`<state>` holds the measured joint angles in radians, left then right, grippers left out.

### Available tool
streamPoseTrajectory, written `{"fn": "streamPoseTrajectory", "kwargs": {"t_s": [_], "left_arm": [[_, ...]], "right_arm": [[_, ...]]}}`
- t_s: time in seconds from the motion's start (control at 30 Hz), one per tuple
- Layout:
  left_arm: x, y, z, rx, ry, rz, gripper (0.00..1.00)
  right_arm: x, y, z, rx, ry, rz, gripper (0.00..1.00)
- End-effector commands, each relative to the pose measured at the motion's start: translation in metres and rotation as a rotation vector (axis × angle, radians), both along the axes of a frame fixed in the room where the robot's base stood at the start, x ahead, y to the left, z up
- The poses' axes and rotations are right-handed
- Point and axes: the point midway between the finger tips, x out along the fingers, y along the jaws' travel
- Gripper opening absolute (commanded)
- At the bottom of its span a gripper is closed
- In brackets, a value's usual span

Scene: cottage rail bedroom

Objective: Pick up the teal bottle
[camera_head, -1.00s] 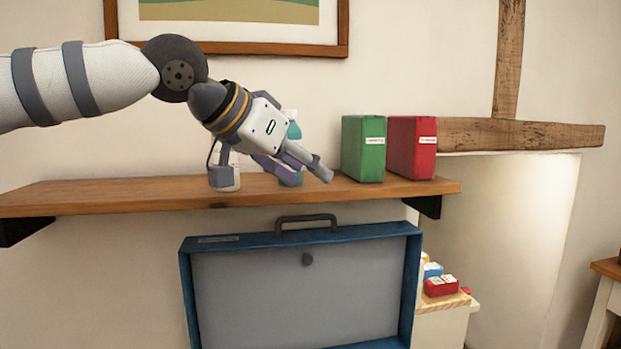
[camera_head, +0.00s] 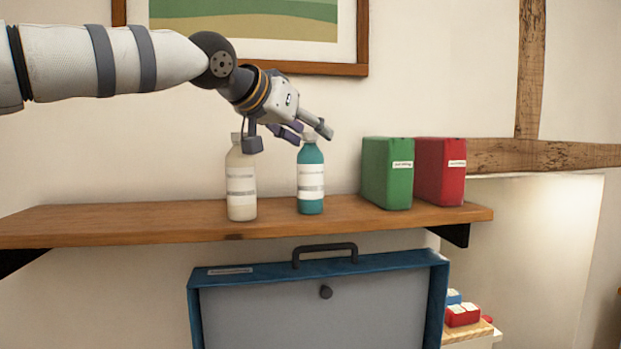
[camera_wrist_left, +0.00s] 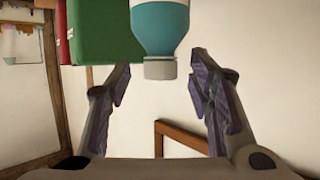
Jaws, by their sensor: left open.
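The teal bottle (camera_head: 311,180) stands upright on the wooden shelf, with a white label and pale cap. My left gripper (camera_head: 290,137) is open and empty, its fingers at the height of the bottle tops. One finger overlaps the white bottle's top, the other the teal bottle's cap. In the left wrist view the teal bottle (camera_wrist_left: 160,27) appears upside down at the top, its cap between the lines of the two open fingers (camera_wrist_left: 160,82). I cannot tell whether a finger touches either bottle. My right gripper is in neither view.
A white bottle (camera_head: 241,187) stands left of the teal one. A green box (camera_head: 388,174) and a red box (camera_head: 440,172) stand to its right on the shelf (camera_head: 120,222). A blue case (camera_head: 318,262) is below. A framed picture (camera_head: 262,65) hangs behind.

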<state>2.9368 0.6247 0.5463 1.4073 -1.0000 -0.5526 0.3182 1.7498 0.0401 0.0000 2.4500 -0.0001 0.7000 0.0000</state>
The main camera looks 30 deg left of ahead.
Motion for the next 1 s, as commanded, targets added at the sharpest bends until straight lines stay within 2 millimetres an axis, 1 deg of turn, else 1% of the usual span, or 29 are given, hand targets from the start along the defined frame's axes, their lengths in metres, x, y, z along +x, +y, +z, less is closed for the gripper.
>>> {"fn": "streamPoseTrajectory", "kwargs": {"t_s": [0.03,0.1,0.27,0.3,0.47,0.5,0.87,0.93,1.0], "left_arm": [[0.006,-0.001,-0.004,0.002,0.003,0.001,0.48],[0.010,-0.002,-0.006,0.000,0.002,0.000,0.48],[0.011,-0.002,-0.005,-0.001,0.001,-0.001,0.48],[0.010,-0.002,-0.005,-0.001,0.001,-0.001,0.45],[0.010,-0.002,-0.005,0.000,0.001,-0.001,0.09],[0.010,-0.002,-0.006,0.000,0.002,-0.001,0.00],[0.010,-0.002,-0.005,-0.002,0.001,-0.001,0.00],[0.011,-0.002,-0.001,-0.001,0.001,0.000,0.00],[0.012,-0.002,0.007,-0.001,0.000,0.001,0.00]], "right_arm": [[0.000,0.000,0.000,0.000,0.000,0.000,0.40],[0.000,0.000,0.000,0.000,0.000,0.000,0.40],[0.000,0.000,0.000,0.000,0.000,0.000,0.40],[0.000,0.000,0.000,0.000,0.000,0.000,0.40],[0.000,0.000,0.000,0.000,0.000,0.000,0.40],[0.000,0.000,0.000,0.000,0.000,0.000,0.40],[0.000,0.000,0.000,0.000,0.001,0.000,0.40],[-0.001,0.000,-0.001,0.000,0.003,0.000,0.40],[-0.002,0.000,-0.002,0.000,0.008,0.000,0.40]]}}
